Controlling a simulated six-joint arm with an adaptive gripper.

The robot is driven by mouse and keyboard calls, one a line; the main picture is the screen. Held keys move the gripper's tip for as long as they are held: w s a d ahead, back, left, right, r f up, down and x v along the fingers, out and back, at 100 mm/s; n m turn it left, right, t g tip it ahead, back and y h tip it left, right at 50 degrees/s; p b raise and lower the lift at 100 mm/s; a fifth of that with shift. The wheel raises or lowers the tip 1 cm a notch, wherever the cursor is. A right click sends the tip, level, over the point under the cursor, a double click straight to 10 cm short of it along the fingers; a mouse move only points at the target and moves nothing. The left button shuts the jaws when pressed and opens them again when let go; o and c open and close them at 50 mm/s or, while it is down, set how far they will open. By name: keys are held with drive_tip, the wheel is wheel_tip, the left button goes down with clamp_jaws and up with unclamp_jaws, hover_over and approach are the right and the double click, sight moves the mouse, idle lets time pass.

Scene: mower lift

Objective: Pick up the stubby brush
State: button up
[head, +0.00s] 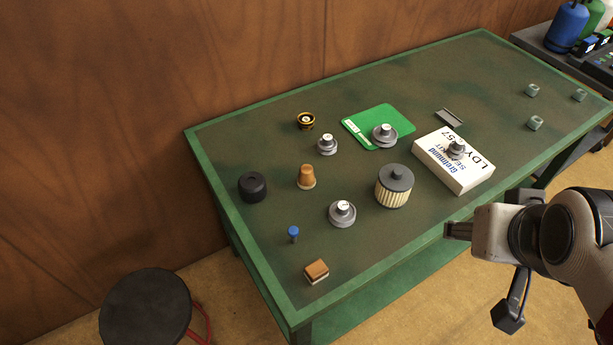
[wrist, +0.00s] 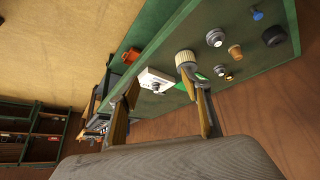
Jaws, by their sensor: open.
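A short, round orange-brown piece with a paler base, which looks like the stubby brush (head: 306,177), stands upright on the green table's left part. It also shows small in the wrist view (wrist: 235,51), near the upper right. A wooden-topped block (head: 316,271) with a pale and dark underside lies near the table's front left corner; its exact kind is hard to tell. My gripper (head: 482,272) is open and empty off the table's front edge, well to the right of the brush. Its two fingers show spread apart in the wrist view (wrist: 166,92).
Around the brush are a black cylinder (head: 253,187), a blue-topped peg (head: 293,233), and silver knobbed weights (head: 342,213). A pleated filter (head: 394,186) and white box (head: 453,160) stand between it and my gripper. A black stool (head: 146,308) is at lower left.

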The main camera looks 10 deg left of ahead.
sight(310, 175)
drive_tip(key=w+a+f+n+t+y, duration=0.1)
drive_tip(key=w+a+f, duration=0.2)
drive_tip(key=w, duration=0.4)
drive_tip(key=w+a+f+n+t+y, duration=0.1)
drive_tip(key=w+a+f+n, duration=0.2)
drive_tip(key=w, duration=0.4)
drive_tip(key=w+a+f+t+y, duration=0.1)
drive_tip(key=w+a+f, duration=0.25)
drive_tip(key=w, duration=0.35)
drive_tip(key=a+f+n+y, duration=0.1)
drive_tip(key=a+f+y, duration=0.1)
drive_tip(key=a+f, duration=0.2)
drive_tip(key=w+a+f+n+y, duration=0.1)
drive_tip(key=a+f+y, duration=0.1)
drive_tip(key=a+f, duration=0.3)
drive_tip(key=a+f+n+y, duration=0.2)
drive_tip(key=a+f, duration=0.2)
drive_tip(key=a, duration=0.4)
drive_tip(key=shift+w+a+f, duration=0.2)
drive_tip(key=shift+w+a, duration=0.1)
drive_tip(key=shift+w, duration=0.05)
drive_tip(key=shift+s+a+f, duration=0.15)
drive_tip(key=shift+a+f, duration=0.1)
drive_tip(key=shift+a, duration=0.1)
drive_tip(key=shift+x, duration=1.3)
